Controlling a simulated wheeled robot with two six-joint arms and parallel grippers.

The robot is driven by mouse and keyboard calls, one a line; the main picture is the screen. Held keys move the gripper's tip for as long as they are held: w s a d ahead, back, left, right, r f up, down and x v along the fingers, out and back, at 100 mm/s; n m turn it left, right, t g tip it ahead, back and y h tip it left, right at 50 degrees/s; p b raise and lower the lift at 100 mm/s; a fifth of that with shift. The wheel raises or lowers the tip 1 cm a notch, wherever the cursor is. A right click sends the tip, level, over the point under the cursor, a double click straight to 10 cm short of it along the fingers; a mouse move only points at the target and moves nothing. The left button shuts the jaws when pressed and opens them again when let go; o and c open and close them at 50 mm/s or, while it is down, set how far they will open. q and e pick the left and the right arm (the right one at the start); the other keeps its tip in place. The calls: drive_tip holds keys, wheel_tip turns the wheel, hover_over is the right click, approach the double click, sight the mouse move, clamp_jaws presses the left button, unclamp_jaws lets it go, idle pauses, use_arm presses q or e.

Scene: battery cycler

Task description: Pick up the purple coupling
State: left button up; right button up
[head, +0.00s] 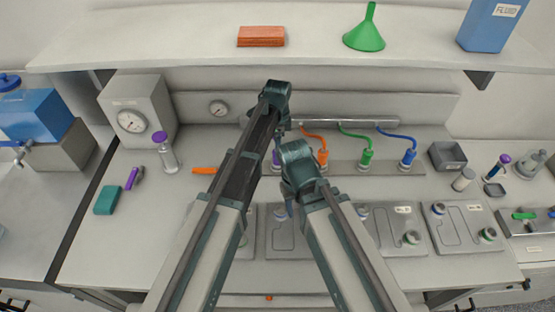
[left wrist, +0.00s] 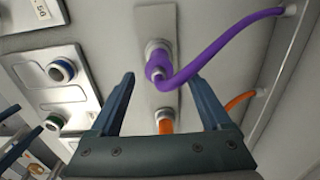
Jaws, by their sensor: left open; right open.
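The purple coupling (left wrist: 155,67) at the end of a purple hose (left wrist: 215,48) sits on a metal fitting on a grey strip in the left wrist view. In the head view a sliver of purple coupling (head: 276,157) shows between my arms; the rest is hidden. My left gripper (left wrist: 163,80) is open, its fingers apart with the coupling showing between and just beyond the tips, apparently not touching. In the head view my left gripper is mostly hidden by the arms. My right gripper (head: 289,207) is open and points down over the grey plates.
Orange (head: 323,156), green (head: 367,157) and blue (head: 408,157) couplings stand in a row to the right, with hoses to a rear rail (head: 360,123). Grey plates (head: 463,228) with round terminals lie in front. A shelf (head: 190,48) overhangs the back. The left bench has clear room.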

use_arm(q)
wheel_tip(320, 180, down, 4)
drive_tip(key=b, duration=0.3)
drive_tip(key=shift+a, duration=0.1)
use_arm(e)
wheel_tip(320, 180, down, 4)
use_arm(q)
drive_tip(key=shift+s+r, duration=0.1)
drive_tip(key=shift+c, duration=0.3)
use_arm(e)
drive_tip(key=shift+r, duration=0.15)
use_arm(q)
clamp_jaws()
